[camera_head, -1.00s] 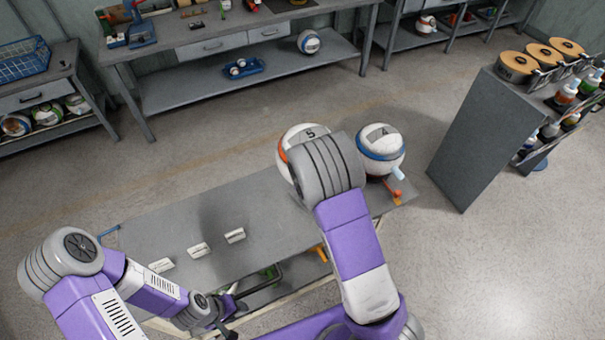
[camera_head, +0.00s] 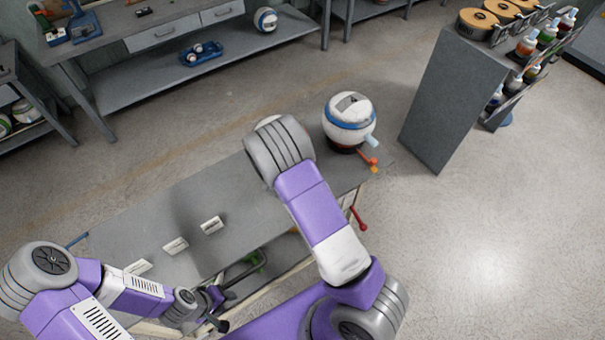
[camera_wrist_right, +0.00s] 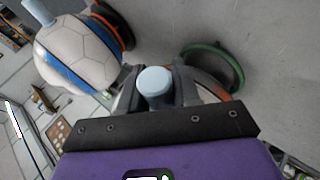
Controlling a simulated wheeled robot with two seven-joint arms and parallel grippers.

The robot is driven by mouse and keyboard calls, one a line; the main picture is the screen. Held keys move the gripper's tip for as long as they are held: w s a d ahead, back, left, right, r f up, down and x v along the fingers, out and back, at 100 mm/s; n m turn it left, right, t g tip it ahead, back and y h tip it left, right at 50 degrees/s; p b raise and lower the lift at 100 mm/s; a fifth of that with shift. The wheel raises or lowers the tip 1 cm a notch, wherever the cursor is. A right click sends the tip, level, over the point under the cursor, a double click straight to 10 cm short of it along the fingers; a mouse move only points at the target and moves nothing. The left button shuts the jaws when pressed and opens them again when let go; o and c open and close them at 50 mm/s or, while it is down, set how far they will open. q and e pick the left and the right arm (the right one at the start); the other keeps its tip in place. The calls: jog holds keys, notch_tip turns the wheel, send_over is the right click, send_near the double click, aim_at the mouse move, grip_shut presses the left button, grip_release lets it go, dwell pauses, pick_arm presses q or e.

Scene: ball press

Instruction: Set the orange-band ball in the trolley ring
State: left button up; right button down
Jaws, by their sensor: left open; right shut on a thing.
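The orange-band ball is mostly hidden behind my right arm in the head view, where a white sliver (camera_head: 266,122) shows. In the right wrist view my right gripper (camera_wrist_right: 156,92) is shut on its pale blue stem (camera_wrist_right: 154,82), and part of its orange band (camera_wrist_right: 208,82) shows below the fingers. A green ring (camera_wrist_right: 238,75) lies just beside it on the grey trolley top (camera_head: 185,212). I cannot tell the ball's height above the top. The blue-band ball (camera_head: 349,122) sits in a holder at the trolley's far right end. My left gripper (camera_head: 219,313) is open, low at the trolley's near side.
In the wrist view the blue-band ball (camera_wrist_right: 75,50) is close to the upper left of the held ball, with an orange ring (camera_wrist_right: 125,28) beside it. Several white labels (camera_head: 212,225) stand on the trolley. A grey cabinet (camera_head: 445,100) stands right; floor between is clear.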

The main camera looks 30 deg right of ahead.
jog(key=shift+r, duration=0.2)
jog(key=shift+f, duration=0.1)
jog(key=shift+f, duration=0.3)
jog(key=c, duration=0.8)
grip_release()
